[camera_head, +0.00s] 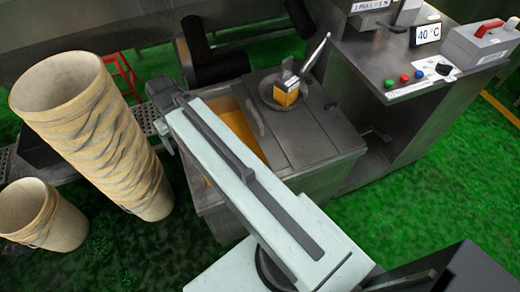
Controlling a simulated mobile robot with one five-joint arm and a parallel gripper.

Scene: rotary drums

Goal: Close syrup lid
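A steel syrup tank (335,158) stands in the middle, beyond my arm. An orange opening (240,128) shows on the left part of its top, partly hidden by my arm. A grey metal lid panel (300,135) covers the right part of the top. A small dark handle-like piece (255,118) lies along the panel's left edge. My gripper (160,112) is at the far left end of my pale arm, near the tank's left side. It is small and partly hidden by the arm, so I cannot tell its opening or contact with the tank.
A round dish with a yellow-orange box (286,94) and metal handle sits on the tank top. A control console (400,65) stands right. A tall stack of tan buckets (105,140) and a shorter bucket (40,215) stand left.

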